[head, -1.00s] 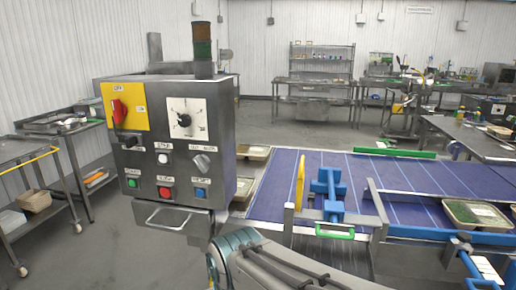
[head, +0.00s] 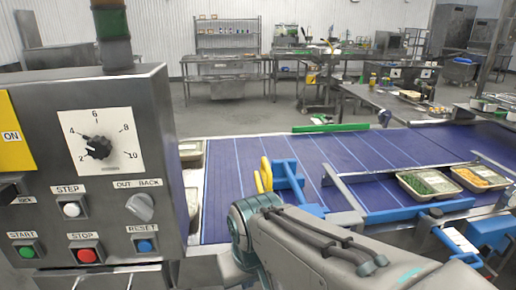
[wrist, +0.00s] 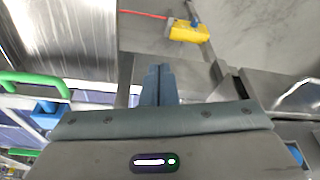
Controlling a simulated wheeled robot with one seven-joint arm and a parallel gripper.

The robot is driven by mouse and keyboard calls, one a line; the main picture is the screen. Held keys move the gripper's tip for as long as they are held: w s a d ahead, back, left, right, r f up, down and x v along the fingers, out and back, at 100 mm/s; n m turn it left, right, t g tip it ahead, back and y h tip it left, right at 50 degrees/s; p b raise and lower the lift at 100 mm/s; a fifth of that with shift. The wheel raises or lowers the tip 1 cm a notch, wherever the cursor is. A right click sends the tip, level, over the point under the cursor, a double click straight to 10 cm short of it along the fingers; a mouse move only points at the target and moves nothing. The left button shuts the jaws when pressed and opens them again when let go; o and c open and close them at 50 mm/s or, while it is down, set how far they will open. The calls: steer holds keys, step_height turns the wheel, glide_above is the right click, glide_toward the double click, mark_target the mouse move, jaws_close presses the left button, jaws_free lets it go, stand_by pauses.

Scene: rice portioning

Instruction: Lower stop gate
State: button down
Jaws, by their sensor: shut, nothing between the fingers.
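The stop gate on the blue conveyor belt (head: 225,190) has a yellow plate (head: 265,175), which stands up beside a blue bracket (head: 291,180). In the head view my arm covers the lower front of the gate, and my gripper is hidden there. In the wrist view my gripper (wrist: 157,78) has its two fingers together, with nothing between them. A green handle (wrist: 45,82) and a blue part (wrist: 45,112) lie left of the fingers, apart from them. I cannot tell whether this handle belongs to the gate.
A control box (head: 100,175) with a dial and buttons stands close at the left. A blue rail (head: 420,208) and trays of food (head: 428,183) are to the right. A yellow device (wrist: 187,31) on a red cord is ahead in the wrist view.

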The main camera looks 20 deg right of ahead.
steer(key=w+d+r+m+t+h+b, duration=0.1)
steer(key=w+d+r+t+b, duration=0.1)
steer(key=w+d+r, duration=0.35)
steer(key=w+d+r+t+h+b, duration=0.1)
steer(key=w+d+r+h+b, duration=0.15)
steer(key=w+r, duration=0.55)
steer(key=w+d+r+m+t+h+b, duration=0.1)
steer(key=w+d+r+t+b, duration=0.2)
steer(key=r, duration=0.6)
glide_above(265, 180)
steer(key=shift+g, duration=0.4)
steer(key=f, duration=0.9)
steer(key=shift+s+a, duration=0.1)
steer(key=shift+a, duration=0.1)
steer(key=shift+s+d+f, duration=0.1)
steer(key=shift+f, duration=0.55)
steer(key=shift+y, duration=0.25)
step_height(265, 180, down, 7)
steer(key=b, duration=0.6)
steer(key=shift+r, duration=0.1)
steer(key=shift+f, duration=0.2)
